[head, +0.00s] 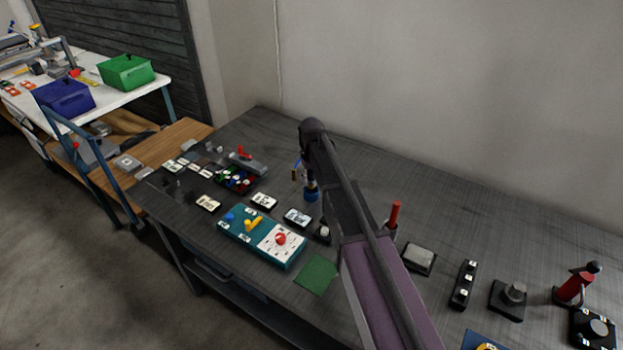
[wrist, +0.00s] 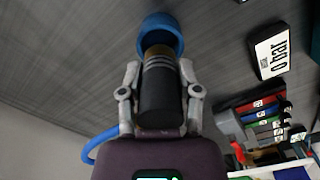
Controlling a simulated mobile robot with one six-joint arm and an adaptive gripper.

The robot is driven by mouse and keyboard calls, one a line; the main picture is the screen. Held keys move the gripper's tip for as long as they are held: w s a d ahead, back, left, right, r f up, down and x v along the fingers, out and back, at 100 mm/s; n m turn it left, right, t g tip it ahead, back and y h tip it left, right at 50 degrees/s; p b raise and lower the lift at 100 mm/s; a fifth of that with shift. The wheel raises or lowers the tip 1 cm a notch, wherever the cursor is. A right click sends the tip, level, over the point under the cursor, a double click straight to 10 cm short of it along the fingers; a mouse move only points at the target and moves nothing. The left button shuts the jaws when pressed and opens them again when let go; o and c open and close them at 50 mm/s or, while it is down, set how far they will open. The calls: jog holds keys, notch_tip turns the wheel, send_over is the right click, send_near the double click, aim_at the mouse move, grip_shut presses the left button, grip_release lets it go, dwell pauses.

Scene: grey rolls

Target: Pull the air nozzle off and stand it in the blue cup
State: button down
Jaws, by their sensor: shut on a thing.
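The air nozzle (wrist: 160,95) is a black cylinder with a brownish end, held between the two grey fingers of my gripper (wrist: 158,88). In the wrist view its brownish end overlaps the opening of the blue cup (wrist: 163,24); I cannot tell whether it rests on the cup's floor. In the head view the blue cup (head: 311,195) stands on the dark bench, directly below my gripper (head: 309,181). The nozzle is mostly hidden there by my arm and too small to make out. A blue hose (wrist: 95,146) curves at the left of the wrist view.
A label plate reading "0 bar" (wrist: 269,50) lies near the cup. A teal panel with a red knob (head: 262,237), a tray of coloured pieces (head: 235,178) and a green mat (head: 316,274) are on the bench. The bench behind the cup is clear.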

aim_at(311, 185)
jog(key=shift+f+b, duration=1.8)
jog(key=shift+c, duration=1.1)
grip_release()
jog(key=shift+r, duration=0.25)
